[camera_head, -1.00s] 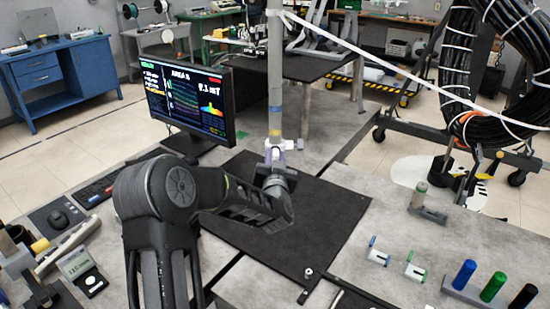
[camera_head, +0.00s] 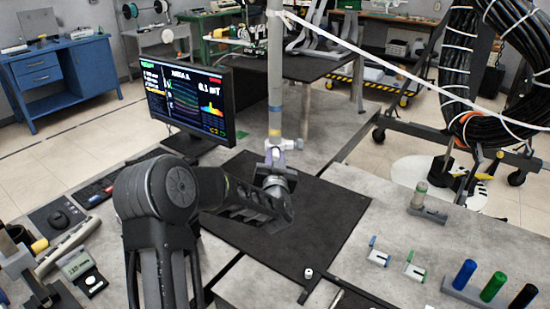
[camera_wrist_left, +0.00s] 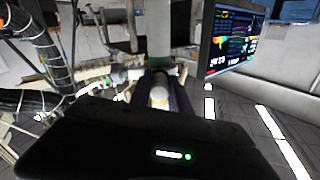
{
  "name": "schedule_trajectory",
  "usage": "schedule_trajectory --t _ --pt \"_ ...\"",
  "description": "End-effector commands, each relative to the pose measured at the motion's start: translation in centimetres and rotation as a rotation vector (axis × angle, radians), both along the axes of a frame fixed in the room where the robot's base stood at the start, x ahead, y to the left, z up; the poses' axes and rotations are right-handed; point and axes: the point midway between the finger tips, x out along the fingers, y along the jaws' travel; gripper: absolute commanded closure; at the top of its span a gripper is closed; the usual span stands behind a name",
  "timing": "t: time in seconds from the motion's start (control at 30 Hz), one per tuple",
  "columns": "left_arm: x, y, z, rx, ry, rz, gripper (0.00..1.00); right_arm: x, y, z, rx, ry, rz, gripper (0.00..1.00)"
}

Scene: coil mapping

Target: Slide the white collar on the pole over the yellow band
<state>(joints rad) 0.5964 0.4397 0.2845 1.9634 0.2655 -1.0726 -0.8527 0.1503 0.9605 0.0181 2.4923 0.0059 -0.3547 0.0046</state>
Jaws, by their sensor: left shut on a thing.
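The grey pole (camera_head: 275,65) stands upright over the dark mat. Near its lower visible end it carries a blue band (camera_head: 275,108) and, below that, a yellow band (camera_head: 275,132). The white collar (camera_head: 287,144) sits around the pole just below the yellow band. My left gripper (camera_head: 274,158) is shut on the collar from the near side and hides part of it. In the left wrist view the fingers (camera_wrist_left: 159,95) hold a pale stub of the collar, in front of the pole (camera_wrist_left: 159,30). My right gripper is out of view.
A monitor (camera_head: 188,102) with coloured graphs stands left of the pole. A white strap (camera_head: 390,65) runs from the pole's upper part to the right. Blue and green clips (camera_head: 414,268), a small stand (camera_head: 428,214) and coloured cylinders (camera_head: 492,287) occupy the right table.

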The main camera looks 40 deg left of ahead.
Motion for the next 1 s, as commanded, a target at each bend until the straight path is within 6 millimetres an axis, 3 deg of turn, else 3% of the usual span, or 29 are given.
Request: schedule_trajectory --t 0.17,0.47,0.77,0.8,1.0 --pt "0.0 -0.1 0.4 0.001 -0.002 -0.001 1.0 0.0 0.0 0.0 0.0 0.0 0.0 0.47" --pt "0.0 -0.1 5.4 0.002 -0.006 -0.001 1.0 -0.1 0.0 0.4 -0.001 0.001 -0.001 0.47" --pt "0.0 0.0 5.5 0.001 -0.003 -0.001 1.0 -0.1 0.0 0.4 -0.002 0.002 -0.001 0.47" --pt "0.0 0.0 5.5 0.001 -0.003 -0.001 0.75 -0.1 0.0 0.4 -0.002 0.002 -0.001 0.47" --pt "0.0 0.0 5.4 0.0 -0.001 0.0 0.58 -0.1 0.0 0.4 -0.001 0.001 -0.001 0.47"
